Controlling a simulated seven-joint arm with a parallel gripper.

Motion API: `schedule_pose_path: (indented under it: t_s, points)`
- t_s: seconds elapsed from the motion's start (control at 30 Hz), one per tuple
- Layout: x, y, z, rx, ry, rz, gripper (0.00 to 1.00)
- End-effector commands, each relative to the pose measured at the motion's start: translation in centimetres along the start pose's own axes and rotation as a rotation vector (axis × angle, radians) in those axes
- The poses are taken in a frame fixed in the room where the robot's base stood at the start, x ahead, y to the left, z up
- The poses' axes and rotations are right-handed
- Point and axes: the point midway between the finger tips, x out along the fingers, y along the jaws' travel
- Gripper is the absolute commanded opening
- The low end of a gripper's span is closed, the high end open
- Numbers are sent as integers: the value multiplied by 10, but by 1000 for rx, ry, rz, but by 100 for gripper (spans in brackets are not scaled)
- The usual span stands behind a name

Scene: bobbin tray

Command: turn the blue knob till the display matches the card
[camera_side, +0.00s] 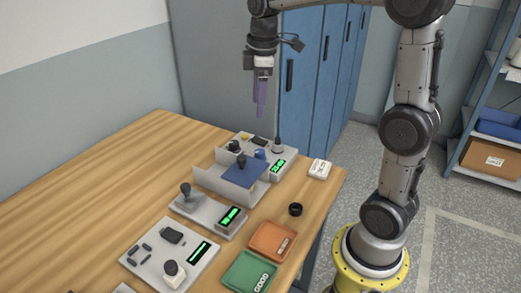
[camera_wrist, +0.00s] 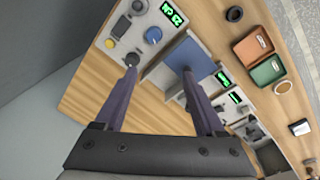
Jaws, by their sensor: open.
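The blue knob (camera_side: 261,154) is on a grey panel at the far end of the table, partly hidden in the side view. It shows clearly in the wrist view (camera_wrist: 153,35). The display (camera_side: 278,166) beside it has lit green characters, also in the wrist view (camera_wrist: 172,13); I cannot read them surely. A small white card-like piece (camera_side: 320,169) with dark marks lies right of the panel; its marks are too small to read. My gripper (camera_side: 260,108) is open and empty, high above the panel, its purple fingers (camera_wrist: 159,66) pointing down, apart from the knob.
A bracket with a blue plate (camera_side: 244,172) stands in front of the panel. Other panels with displays, a black ring (camera_side: 295,209), an orange tray (camera_side: 257,252) and a green tray (camera_side: 236,281) are nearer. A yellow button (camera_wrist: 110,43) is near the knob. The table's left side is clear.

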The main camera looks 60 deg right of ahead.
Motion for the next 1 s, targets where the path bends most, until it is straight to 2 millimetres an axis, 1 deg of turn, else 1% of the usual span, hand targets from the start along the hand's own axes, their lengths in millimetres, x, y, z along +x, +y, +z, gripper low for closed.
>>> schedule_pose_path:
  t_s: [0.03, 0.1, 0.23, 0.37, 0.47, 0.8, 1.0]
  points:
    - [12, 12, 1, 22, -18, -21, 72]
    - [24, 22, 3, 41, -34, -42, 72]
    - [40, 28, 9, 64, -57, -73, 72]
    - [48, 28, 12, 73, -61, -78, 72]
    - [62, 27, 13, 73, -62, -80, 72]
    - [127, 21, 17, 72, -63, -81, 72]
    - [159, 19, 18, 72, -61, -79, 72]
